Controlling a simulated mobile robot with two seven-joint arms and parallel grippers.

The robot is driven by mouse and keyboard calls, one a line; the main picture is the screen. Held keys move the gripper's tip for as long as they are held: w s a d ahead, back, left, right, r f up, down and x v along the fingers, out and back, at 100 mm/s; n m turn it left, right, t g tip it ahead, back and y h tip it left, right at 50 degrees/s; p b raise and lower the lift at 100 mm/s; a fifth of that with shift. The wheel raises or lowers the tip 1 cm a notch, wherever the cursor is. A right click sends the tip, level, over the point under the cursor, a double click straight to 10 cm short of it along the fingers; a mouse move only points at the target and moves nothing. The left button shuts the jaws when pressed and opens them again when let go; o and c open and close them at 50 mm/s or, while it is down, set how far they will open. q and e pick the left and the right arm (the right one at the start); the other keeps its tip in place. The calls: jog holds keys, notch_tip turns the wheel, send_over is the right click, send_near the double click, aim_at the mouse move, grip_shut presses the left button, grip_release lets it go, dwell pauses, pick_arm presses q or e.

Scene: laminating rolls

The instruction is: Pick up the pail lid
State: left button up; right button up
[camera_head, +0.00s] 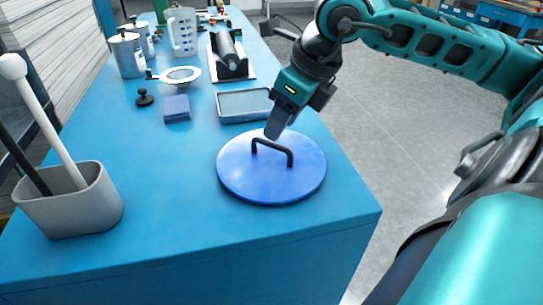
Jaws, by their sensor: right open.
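The pail lid (240,175) is a round blue disc with a black bar handle (272,148) across its middle. It lies flat near the front right corner of the blue table. My right gripper (275,128) points down from the upper right, with its fingers just above and behind the handle. The jaws are open, and the handle stands clear in front of them, so I see no grip on it. Any contact between fingertips and handle is hard to tell. My left gripper is not in view.
The blue table (180,215) is bare left of the lid. A grey bin (75,210) with rods stands at the left. A shallow tray (243,117) sits just behind the lid. A blue block (176,108), metal cans (127,57), a measuring jug (182,33) and a roller (230,55) are farther back.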

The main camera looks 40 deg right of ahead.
send_over(272, 155)
jog(key=s, duration=0.2)
jog(key=f, duration=0.4)
jog(key=shift+w+a+f+p, duration=0.2)
jog(key=shift+a+f+p, duration=0.1)
grip_shut()
